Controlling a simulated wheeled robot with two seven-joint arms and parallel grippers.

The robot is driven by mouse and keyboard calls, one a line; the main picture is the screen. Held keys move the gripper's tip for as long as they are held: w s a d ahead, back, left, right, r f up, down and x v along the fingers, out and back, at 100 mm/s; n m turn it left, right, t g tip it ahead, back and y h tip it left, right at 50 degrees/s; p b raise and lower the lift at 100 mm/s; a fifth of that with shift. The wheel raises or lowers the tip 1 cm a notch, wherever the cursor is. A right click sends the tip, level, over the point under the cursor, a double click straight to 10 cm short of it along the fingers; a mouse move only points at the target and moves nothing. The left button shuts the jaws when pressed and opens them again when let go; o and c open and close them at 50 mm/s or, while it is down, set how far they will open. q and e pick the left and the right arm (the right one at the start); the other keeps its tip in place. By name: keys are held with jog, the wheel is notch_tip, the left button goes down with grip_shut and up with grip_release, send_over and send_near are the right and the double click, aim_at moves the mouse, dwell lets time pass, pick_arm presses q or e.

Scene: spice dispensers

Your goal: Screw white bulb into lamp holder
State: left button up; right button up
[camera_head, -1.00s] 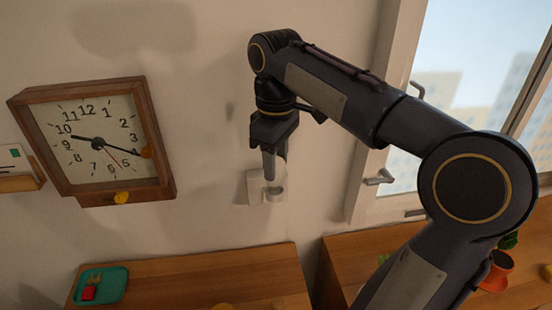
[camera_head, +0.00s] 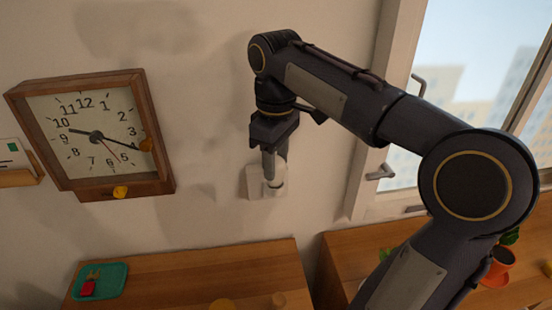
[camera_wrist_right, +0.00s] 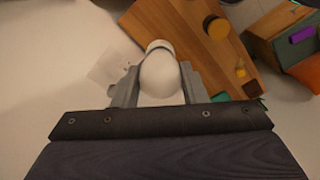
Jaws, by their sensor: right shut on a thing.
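The white bulb (camera_wrist_right: 161,78) is round and sits between the two fingers of my right gripper (camera_wrist_right: 158,88) in the right wrist view. In the head view my right gripper (camera_head: 270,165) points down beside the wall, shut on the bulb. A white lamp holder (camera_head: 256,184) is on the wall right at the fingertips, and its plate (camera_wrist_right: 107,68) shows beside the bulb in the wrist view. A pale ring shows at the bulb's far end. I cannot tell whether the bulb is seated in the holder. My left gripper is not in view.
A wooden clock (camera_head: 93,135) hangs on the wall at the left. Below is a wooden surface (camera_head: 190,275) with a teal tray (camera_head: 112,281) holding a red item. A window (camera_head: 480,60) and an orange pot (camera_head: 500,262) are at the right.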

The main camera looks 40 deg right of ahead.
jog(key=m+p, duration=0.1)
jog(key=m, duration=0.3)
jog(key=shift+a+r+m+p, duration=0.1)
jog(key=shift+r+m+p, duration=0.05)
jog(key=shift+m+p, duration=0.2)
jog(key=m, duration=0.3)
jog(key=shift+p, duration=0.35)
jog(key=shift+f+m, duration=0.2)
jog(key=shift+m, duration=0.45)
jog(key=shift+r+m+p, duration=0.15)
jog(key=shift+m+p, duration=0.35)
jog(key=shift+m, duration=0.5)
jog(key=m, duration=0.3)
jog(key=shift+a+p, duration=0.1)
jog(key=shift+p, duration=0.3)
jog(key=m, duration=0.4)
jog(key=shift+w+f+p, duration=0.1)
jog(key=shift+f+p, duration=0.1)
jog(key=shift+p, duration=0.1)
